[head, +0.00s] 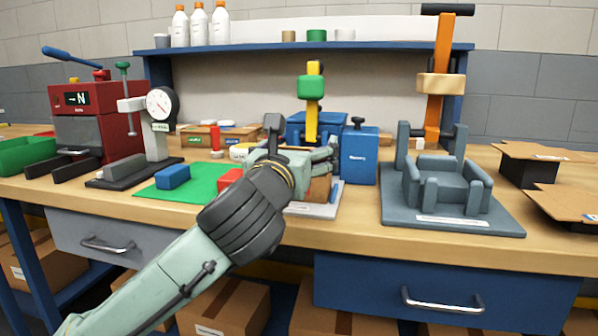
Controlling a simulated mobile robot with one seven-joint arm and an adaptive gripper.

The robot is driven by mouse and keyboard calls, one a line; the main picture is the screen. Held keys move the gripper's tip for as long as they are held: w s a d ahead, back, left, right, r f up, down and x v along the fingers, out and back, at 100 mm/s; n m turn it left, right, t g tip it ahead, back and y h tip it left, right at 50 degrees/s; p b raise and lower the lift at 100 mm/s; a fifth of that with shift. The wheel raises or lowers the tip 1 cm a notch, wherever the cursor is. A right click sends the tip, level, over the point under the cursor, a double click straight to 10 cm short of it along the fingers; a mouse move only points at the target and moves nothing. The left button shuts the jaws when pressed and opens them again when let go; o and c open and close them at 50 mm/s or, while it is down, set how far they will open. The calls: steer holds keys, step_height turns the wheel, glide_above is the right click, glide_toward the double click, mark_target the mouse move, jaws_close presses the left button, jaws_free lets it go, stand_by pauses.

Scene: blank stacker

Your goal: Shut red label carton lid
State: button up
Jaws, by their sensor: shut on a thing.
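Two dark cartons with raised brown flaps stand at the right end of the bench: a rear carton (526,173) with a pale label on its flap, and a front carton (570,208) cut by the picture edge, with a small bluish label. I cannot make out a red label on either. My gripper (326,160) is over the middle of the bench, well left of both cartons. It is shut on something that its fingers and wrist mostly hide. A brown block (319,190) shows just below the fingers; I cannot tell whether it is held.
A grey fixture (447,188) and an orange post (437,110) stand between my gripper and the cartons. A blue box (360,158) is close to the gripper's right. A green mat (190,188), dial gauge (158,105) and red machine (85,115) are left.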

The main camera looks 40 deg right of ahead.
steer(key=f+b, duration=0.1)
steer(key=t+h+b, duration=0.1)
steer(key=b, duration=0.1)
steer(key=shift+s+a+f, duration=0.2)
steer(key=shift+f, duration=0.15)
steer(key=shift+t+h+b, duration=0.3)
steer(key=shift+h+b, duration=0.1)
steer(key=shift+b, duration=0.3)
steer(key=shift+s+a, duration=0.1)
steer(key=shift+r, duration=0.1)
steer(key=o, duration=1.4)
steer(key=shift+o, duration=0.2)
steer(key=shift+t, duration=0.3)
steer(key=v, duration=0.7)
steer(key=shift+s+a, duration=0.1)
steer(key=shift+a, duration=0.15)
